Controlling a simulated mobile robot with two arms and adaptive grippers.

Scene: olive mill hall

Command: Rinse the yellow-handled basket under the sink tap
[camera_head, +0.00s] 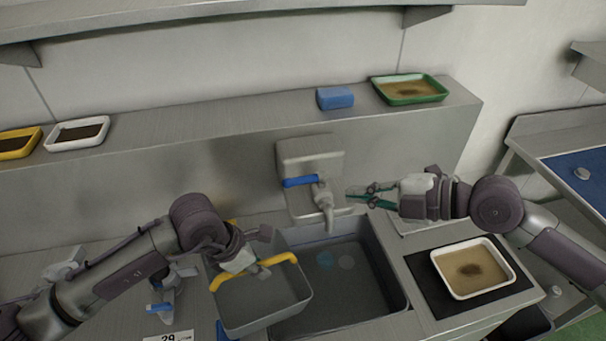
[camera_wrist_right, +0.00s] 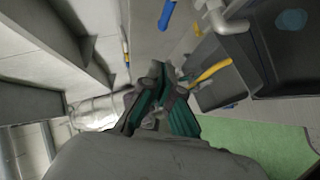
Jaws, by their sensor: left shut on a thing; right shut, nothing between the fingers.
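The grey basket (camera_head: 262,304) with the yellow handle (camera_head: 283,259) is at the left side of the sink basin (camera_head: 375,275), tilted. My left gripper (camera_head: 262,268) is shut on the yellow handle. The tap (camera_head: 325,200) has a blue lever (camera_head: 300,182) and stands at the back of the sink, right of the basket. I see no clear water stream. My right gripper (camera_head: 356,192) is shut and empty just right of the tap, seemingly apart from it. The right wrist view shows its teal fingers (camera_wrist_right: 160,95), the blue lever (camera_wrist_right: 166,14) and the yellow handle (camera_wrist_right: 212,70).
A blue sponge (camera_head: 335,97) and a green tray (camera_head: 409,89) sit on the back ledge, with white (camera_head: 77,133) and yellow (camera_head: 18,142) trays at left. A white tray (camera_head: 473,268) lies on a dark mat right of the sink. Another blue-levered fitting (camera_head: 162,308) stands at left.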

